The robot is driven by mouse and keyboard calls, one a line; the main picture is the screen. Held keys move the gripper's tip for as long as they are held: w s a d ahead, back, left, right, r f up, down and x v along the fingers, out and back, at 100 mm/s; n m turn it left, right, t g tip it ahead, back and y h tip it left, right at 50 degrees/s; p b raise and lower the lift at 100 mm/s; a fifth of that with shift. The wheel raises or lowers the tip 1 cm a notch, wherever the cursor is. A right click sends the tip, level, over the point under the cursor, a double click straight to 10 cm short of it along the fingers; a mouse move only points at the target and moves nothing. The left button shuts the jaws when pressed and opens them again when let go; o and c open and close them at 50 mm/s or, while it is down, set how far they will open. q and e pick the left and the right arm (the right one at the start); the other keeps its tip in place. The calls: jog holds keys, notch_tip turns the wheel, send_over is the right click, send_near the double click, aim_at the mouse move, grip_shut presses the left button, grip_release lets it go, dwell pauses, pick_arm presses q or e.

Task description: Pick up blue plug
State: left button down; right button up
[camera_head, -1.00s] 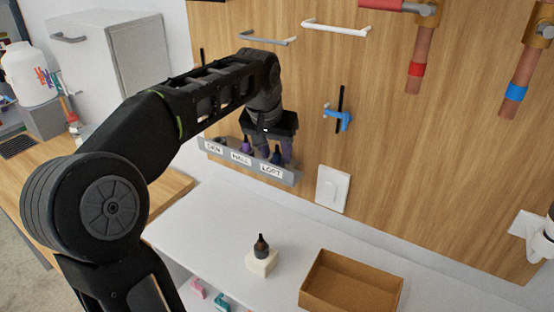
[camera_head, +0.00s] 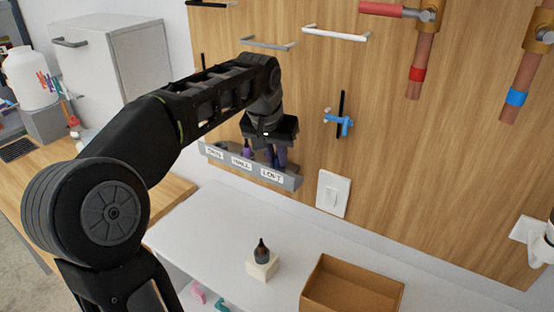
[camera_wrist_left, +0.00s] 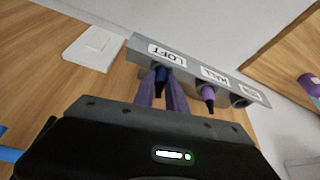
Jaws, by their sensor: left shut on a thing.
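The dark blue plug (camera_wrist_left: 161,78) sits at the LOFT place of the grey labelled rack (camera_wrist_left: 190,75), which is fixed to the wooden wall panel. My left gripper (camera_head: 275,157) is over the LOFT end of the rack. Its two purple-grey fingers are shut on the plug, one on each side, as the left wrist view shows. In the head view the fingers mostly hide the plug. A purple plug (camera_wrist_left: 208,95) is at the HALL place beside it, apart from the fingers. My right gripper is not in view.
A white switch plate (camera_head: 333,193) is on the wall right of the rack. A blue-handled fitting (camera_head: 340,122) is above it. Below, a dark bottle-like object (camera_head: 262,253) stands on a white block, left of an open brown box (camera_head: 352,292). The white shelf between is clear.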

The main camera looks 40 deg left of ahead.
pick_arm(q)
notch_tip(320, 180, up, 10)
jog(key=shift+p, duration=0.3)
jog(key=shift+f, duration=0.15)
dwell(1.1)
